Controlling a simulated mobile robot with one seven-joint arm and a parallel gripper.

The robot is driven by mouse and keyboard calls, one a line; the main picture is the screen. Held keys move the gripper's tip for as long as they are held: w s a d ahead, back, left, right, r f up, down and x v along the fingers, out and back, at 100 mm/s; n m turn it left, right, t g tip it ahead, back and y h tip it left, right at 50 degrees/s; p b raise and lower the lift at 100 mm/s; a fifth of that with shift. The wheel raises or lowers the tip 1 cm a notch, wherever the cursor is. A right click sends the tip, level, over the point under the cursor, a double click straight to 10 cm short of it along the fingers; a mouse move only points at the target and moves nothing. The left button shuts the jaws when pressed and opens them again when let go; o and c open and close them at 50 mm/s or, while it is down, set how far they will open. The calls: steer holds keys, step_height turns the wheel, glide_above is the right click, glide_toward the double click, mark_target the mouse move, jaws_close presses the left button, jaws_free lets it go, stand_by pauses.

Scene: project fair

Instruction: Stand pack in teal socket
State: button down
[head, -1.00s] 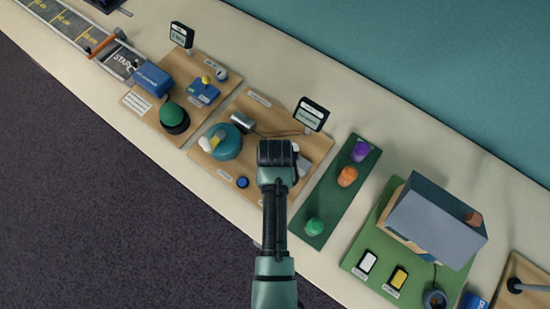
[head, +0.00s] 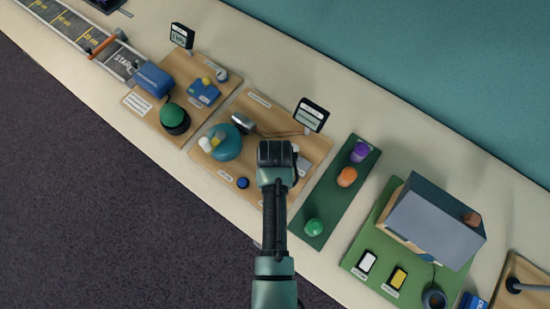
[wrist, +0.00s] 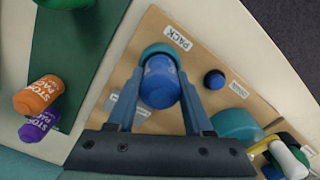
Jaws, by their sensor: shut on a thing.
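My gripper (head: 277,155) hangs over the right part of the middle wooden board. In the wrist view its fingers (wrist: 162,88) are shut on a blue cylindrical pack (wrist: 158,84). The rim of the teal socket (wrist: 157,50) shows just beyond the pack, beside a label reading PACK. The pack overlaps the socket in the picture, and I cannot tell whether it is inside it or above it. In the head view my gripper hides the pack and the socket.
A green strip beside the board holds purple (head: 360,152), orange (head: 347,177) and green (head: 314,228) packs. A blue button (head: 242,183) and a teal round piece (head: 226,143) are on the board. A small display (head: 311,115) stands at its back edge.

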steer(key=shift+f+b, duration=0.4)
steer(key=shift+f, duration=0.2)
steer(key=c, duration=0.6)
jaws_free()
step_height(320, 180, up, 11)
steer(key=p, duration=1.1)
